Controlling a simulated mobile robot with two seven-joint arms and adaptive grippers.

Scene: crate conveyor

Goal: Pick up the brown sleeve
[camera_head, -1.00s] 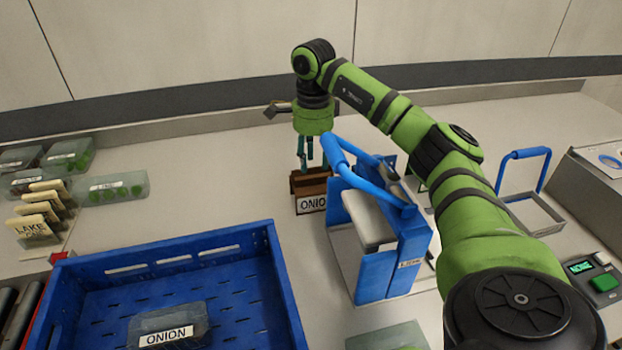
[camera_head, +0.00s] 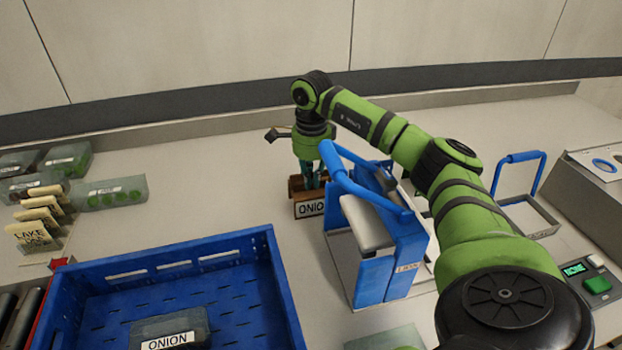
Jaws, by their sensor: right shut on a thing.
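The brown sleeve (camera_head: 309,197) stands on the pale counter, with a white label reading ONIO on its front; its right side is partly hidden by the blue-handled carrier. My right gripper (camera_head: 312,182) points straight down at the sleeve, its teal fingers lowered into the top of it. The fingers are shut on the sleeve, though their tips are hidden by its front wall. My left gripper does not show.
A blue crate (camera_head: 262,238) holding an ONION-labelled container (camera_head: 170,338) fills the front left. The blue carrier (camera_head: 373,278) stands close right of the sleeve. Tubs (camera_head: 110,193) and cards (camera_head: 38,235) stand at left. Counter behind the sleeve is clear.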

